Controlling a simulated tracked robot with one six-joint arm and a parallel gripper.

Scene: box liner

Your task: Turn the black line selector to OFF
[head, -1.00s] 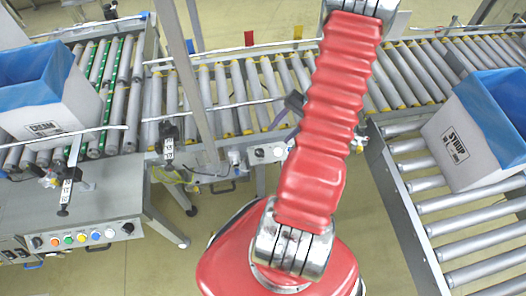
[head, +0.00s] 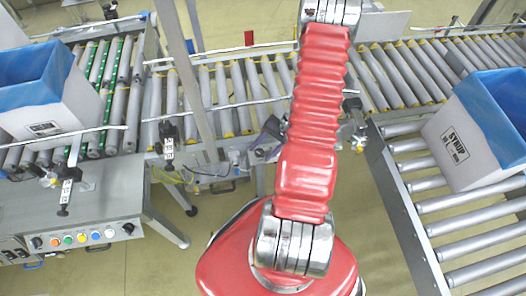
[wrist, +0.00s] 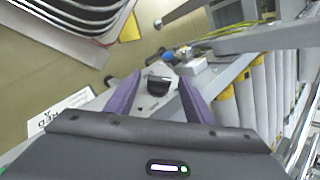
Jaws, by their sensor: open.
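The black line selector (wrist: 158,86) shows in the wrist view as a black knob on a grey plate, between and just beyond my two purple fingers. Which way it points and any OFF mark are too small to tell. My gripper (wrist: 160,76) is open and empty, with one finger on each side of the knob; I cannot tell whether either touches it. In the head view my gripper (head: 270,136) is above the selector's plate by the middle conveyor, and the selector (head: 260,153) is small and partly unclear there.
A control panel with coloured buttons (head: 81,238) and black knobs stands at the lower left. A lined box (head: 50,110) is on the left rollers, and the SYRUP box (head: 460,145) on the right rollers. A grey post (head: 192,80) rises left of my arm.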

